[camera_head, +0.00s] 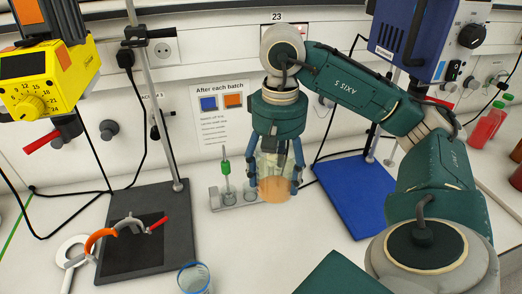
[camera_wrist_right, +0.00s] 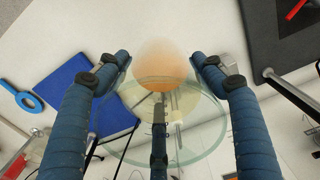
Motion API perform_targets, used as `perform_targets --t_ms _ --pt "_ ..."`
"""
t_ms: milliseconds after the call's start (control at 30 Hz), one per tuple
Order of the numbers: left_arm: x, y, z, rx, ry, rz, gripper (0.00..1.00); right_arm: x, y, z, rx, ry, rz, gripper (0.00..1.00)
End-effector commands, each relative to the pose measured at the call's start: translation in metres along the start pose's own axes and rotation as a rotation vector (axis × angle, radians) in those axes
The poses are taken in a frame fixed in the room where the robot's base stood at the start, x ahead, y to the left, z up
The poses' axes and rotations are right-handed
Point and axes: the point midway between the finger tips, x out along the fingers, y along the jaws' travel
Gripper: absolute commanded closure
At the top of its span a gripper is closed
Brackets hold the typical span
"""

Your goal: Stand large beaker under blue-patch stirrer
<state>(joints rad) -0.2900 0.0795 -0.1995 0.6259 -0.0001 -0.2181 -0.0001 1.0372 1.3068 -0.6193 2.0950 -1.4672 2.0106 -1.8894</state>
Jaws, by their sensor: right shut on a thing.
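My right gripper (camera_head: 276,165) reaches down in the middle of the head view, shut on the large glass beaker (camera_head: 272,182), which holds some orange liquid. In the right wrist view, blue fingers (camera_wrist_right: 160,75) stand on either side of the clear beaker (camera_wrist_right: 210,135), with the liquid inside. A blue stirrer motor (camera_head: 405,35) hangs at the upper right, above a blue base plate (camera_head: 350,195) right of the beaker. A yellow stirrer (camera_head: 50,75) with an orange patch is at the upper left. Whether the beaker touches the bench is unclear. My left gripper is out of view.
A grey holder (camera_head: 216,199) with a green-collared tool (camera_head: 225,170) stands left of the beaker. A dark base plate (camera_head: 180,235) carries an orange-and-grey clamp (camera_head: 105,237). A smaller glass beaker (camera_head: 194,278) is at the front. Red-filled bottles (camera_head: 486,125) stand far right. The blue plate looks clear.

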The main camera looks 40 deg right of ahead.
Motion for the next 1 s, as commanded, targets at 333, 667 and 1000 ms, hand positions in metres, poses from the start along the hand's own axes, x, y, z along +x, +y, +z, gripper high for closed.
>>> perform_targets --t_ms 333,667,1000 --pt "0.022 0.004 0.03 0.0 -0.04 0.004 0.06 0.085 0.002 0.001 0.001 -0.006 0.007 0.87" --pt "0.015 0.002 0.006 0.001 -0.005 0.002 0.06 0.14 0.0 0.0 0.0 0.0 0.0 0.87" --pt "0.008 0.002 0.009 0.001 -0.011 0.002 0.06 0.177 -0.001 0.001 -0.001 -0.002 0.0 0.87"
